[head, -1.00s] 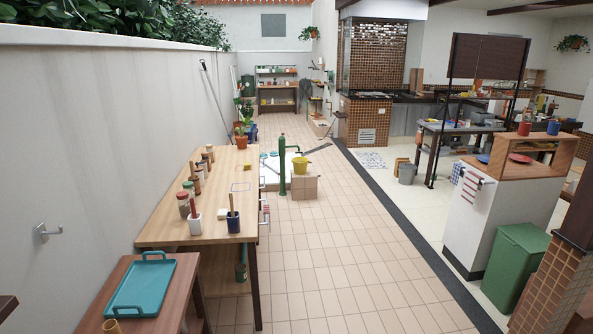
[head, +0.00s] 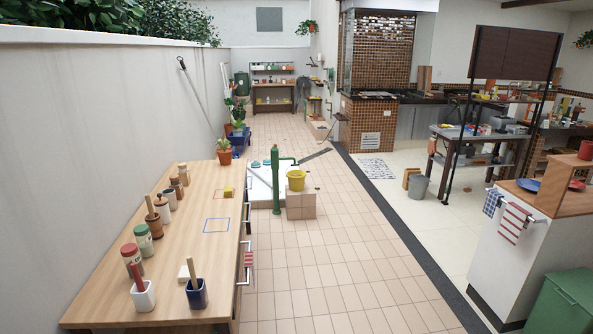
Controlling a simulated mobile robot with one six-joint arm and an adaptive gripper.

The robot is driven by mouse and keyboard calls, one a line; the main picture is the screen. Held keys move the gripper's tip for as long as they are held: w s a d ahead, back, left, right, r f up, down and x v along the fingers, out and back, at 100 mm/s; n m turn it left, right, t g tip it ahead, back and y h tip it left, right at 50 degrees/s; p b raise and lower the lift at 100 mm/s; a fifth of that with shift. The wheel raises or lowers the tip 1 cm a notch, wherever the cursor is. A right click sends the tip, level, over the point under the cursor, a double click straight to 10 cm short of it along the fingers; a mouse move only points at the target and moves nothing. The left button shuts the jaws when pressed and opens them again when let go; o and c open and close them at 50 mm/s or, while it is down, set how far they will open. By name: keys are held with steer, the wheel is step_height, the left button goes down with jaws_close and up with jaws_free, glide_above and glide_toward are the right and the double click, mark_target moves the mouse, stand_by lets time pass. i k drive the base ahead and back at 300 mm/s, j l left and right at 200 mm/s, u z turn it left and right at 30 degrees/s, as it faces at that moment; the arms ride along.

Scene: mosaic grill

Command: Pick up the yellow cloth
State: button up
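A small yellow item (head: 228,190) lies near the right edge of the long wooden table, by a red outlined square. It looks like a folded cloth or a sponge, and it is too small to tell which. No other yellow cloth can be made out. My gripper is not in view.
The wooden table (head: 190,242) runs along the left wall, with jars (head: 143,240) and cups holding sticks, a white one (head: 143,297) and a blue one (head: 197,296). The tiled floor right of the table is clear.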

mark_target(228, 190)
steer(key=i+j, duration=0.1)
steer(key=i, duration=1.95)
steer(key=i+u, duration=0.15)
steer(key=i, duration=0.35)
steer(key=i+l+u, duration=0.15)
steer(key=i, duration=0.35)
steer(key=i+l+u, duration=0.1)
steer(key=i, duration=0.4)
steer(key=i+l+u, duration=0.15)
steer(key=i, duration=0.35)
steer(key=i+j+u, duration=0.25)
steer(key=u, duration=0.15)
steer(key=i+j+u, duration=0.1)
steer(key=i+u, duration=1.1)
steer(key=k+l, duration=0.05)
steer(key=k, duration=0.05)
